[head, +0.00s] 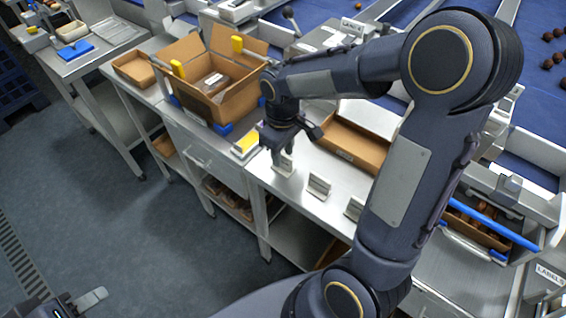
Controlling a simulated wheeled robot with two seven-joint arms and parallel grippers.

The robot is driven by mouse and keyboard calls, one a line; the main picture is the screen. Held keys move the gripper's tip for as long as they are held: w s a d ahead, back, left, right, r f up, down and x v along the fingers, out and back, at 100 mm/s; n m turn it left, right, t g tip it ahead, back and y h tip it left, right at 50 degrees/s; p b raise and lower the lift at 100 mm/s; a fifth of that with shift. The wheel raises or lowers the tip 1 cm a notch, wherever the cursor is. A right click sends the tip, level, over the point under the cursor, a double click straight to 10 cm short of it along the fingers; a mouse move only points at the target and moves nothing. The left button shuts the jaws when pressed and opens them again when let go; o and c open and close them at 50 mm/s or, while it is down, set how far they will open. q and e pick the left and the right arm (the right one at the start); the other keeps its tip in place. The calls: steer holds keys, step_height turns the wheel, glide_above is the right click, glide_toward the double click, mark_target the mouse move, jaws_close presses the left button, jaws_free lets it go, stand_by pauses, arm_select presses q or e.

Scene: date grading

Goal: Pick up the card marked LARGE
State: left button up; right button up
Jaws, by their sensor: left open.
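Several small pale cards stand in holders along the front of the steel bench: one under my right gripper (281,146), a middle card (319,187) and a right card (354,208). Their print is too small to read, so I cannot tell which says LARGE. My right gripper points down at the leftmost card (284,166), its fingers at the card's top. I cannot tell whether they are closed on it. My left gripper (78,304) is open and empty at the bottom left corner, over the floor, far from the cards.
An open cardboard box (238,103) stands left of the cards, with a yellow-and-white block (245,145) near it. A shallow cardboard tray (350,145) lies behind the cards. My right arm covers much of the right side. A blue bar (492,224) lies over a bin at right.

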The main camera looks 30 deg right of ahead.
mark_target(283, 154)
steer(key=shift+f, duration=1.6)
steer(key=shift+c, duration=0.4)
jaws_close()
steer(key=shift+r, duration=0.1)
